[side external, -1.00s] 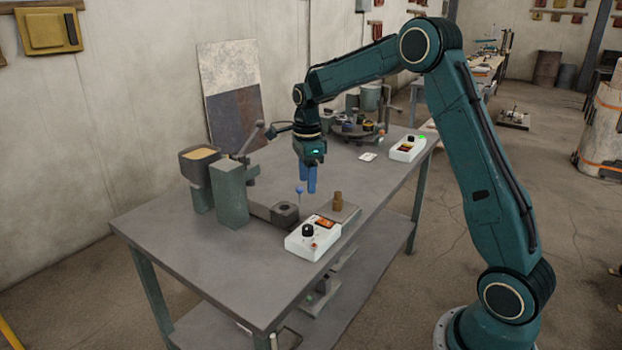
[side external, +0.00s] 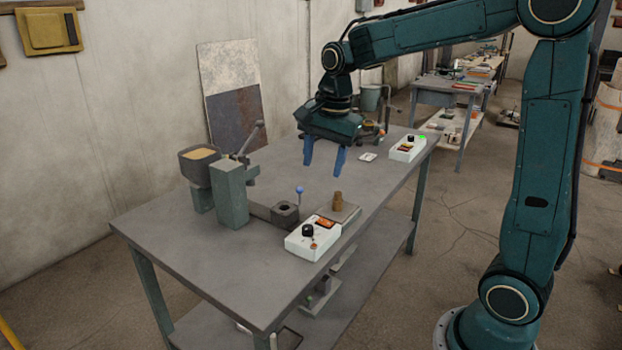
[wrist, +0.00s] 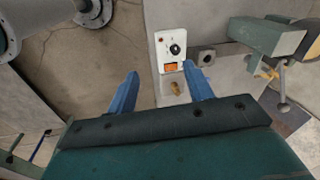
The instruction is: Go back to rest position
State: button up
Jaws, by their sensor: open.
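My gripper (side external: 325,158) hangs over the far half of the grey worktable (side external: 180,262) in the side view. Its two blue fingers are spread apart with nothing between them, clear of the tabletop. In the wrist view my gripper (wrist: 160,90) also shows its fingers apart and empty. A brass-coloured piece (side external: 337,201) stands on a small plate (side external: 350,213) behind the near white control box (side external: 313,238). A blue ball-topped lever (side external: 299,190) rises beside a dark square block with a hole (side external: 285,214).
A hopper with yellowish contents (side external: 200,165) and a green block machine (side external: 231,192) stand at the table's left. A second white control box (side external: 408,148) with a green light is at the far right edge. The table's front left is bare.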

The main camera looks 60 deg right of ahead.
jog(key=s+a+n+t, duration=0.1)
jog(key=s+a+n, duration=0.2)
jog(key=s+n, duration=0.5)
jog(key=s+a+n+t, duration=0.2)
jog(key=s+a+n, duration=0.2)
jog(key=s+n, duration=0.4)
jog(key=s, duration=0.4)
jog(key=shift+a+r+t, duration=0.3)
jog(key=shift+r, duration=0.1)
